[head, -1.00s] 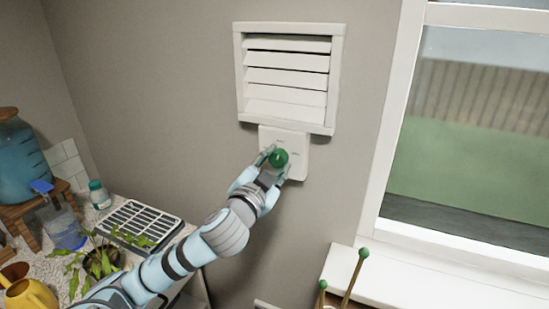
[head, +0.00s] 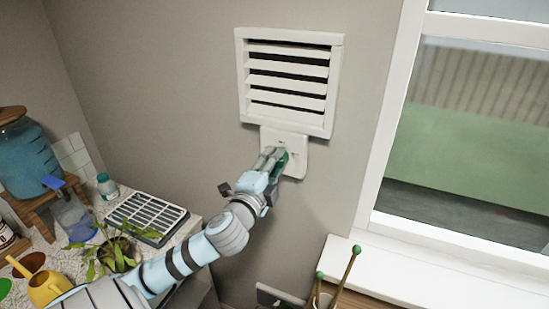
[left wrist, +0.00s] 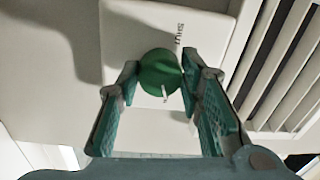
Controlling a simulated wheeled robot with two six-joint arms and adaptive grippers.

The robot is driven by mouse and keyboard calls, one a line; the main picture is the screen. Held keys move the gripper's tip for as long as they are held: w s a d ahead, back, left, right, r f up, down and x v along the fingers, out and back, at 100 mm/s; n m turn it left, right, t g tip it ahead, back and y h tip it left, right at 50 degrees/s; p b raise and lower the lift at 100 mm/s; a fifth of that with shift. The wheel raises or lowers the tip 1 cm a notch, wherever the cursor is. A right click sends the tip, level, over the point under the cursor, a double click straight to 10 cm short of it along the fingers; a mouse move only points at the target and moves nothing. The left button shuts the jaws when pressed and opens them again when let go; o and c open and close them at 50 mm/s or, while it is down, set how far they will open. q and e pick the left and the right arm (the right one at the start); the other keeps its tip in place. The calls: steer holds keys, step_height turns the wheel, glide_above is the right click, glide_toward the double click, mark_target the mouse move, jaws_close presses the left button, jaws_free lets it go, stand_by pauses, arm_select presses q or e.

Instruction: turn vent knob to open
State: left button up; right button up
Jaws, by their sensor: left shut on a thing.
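The green vent knob (head: 284,158) sits on a white plate (head: 298,165) on the wall, just below the vent (head: 290,82). The vent's white slats are tilted, with dark gaps between them. My left gripper (head: 271,157) is shut on the knob and partly hides it in the head view. In the left wrist view the round knob (left wrist: 160,75) lies between the two green fingertips, its pale mark towards the gripper and away from the word "SHUT" on the plate (left wrist: 150,28). My right gripper is in neither view.
A window (head: 470,120) and white sill (head: 440,270) are at the right. Green-tipped stakes (head: 350,265) stand at the lower right. The counter at the left holds a water dispenser (head: 27,155), a slotted tray (head: 146,215), a plant (head: 118,250) and a yellow watering can (head: 45,287).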

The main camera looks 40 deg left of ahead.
arm_select(q)
steer(key=shift+m, duration=0.3)
steer(key=o, duration=1.2)
steer(key=shift+c, duration=0.2)
steer(key=v, duration=0.7)
steer(key=shift+s, duration=0.3)
steer(key=shift+w, duration=0.1)
